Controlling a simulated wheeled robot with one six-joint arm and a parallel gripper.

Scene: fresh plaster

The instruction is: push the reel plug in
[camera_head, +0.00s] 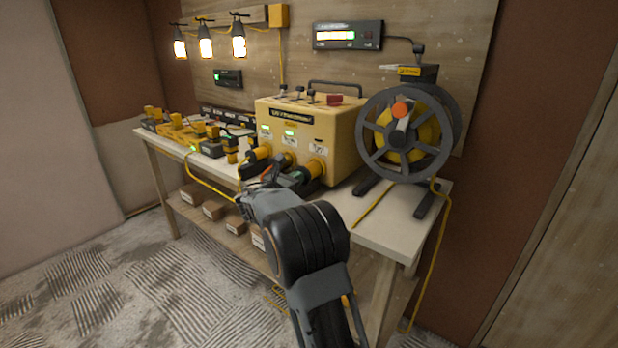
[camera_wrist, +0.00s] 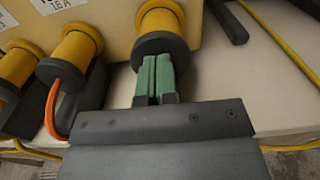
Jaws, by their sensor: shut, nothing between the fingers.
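A yellow power box (camera_head: 330,122) stands on the bench with round yellow sockets low on its front. My gripper (camera_wrist: 157,62) is shut and empty, its green fingers side by side. Their tips are at the black end of the right-hand yellow cylinder (camera_wrist: 160,20), seemingly against it; I cannot tell if they touch. Whether this cylinder is a socket alone or holds the reel plug is unclear. The cable reel (camera_head: 405,132) stands at the right, with a yellow cable (camera_head: 436,250) hanging from it. In the head view my arm partly hides the sockets.
A second yellow cylinder (camera_wrist: 70,55) with an orange cable (camera_wrist: 52,105) sits left of my fingers. Yellow and black plugs and adapters (camera_head: 190,132) crowd the bench's left part. A yellow strand (camera_head: 373,206) lies on the bench (camera_head: 395,228), before the reel.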

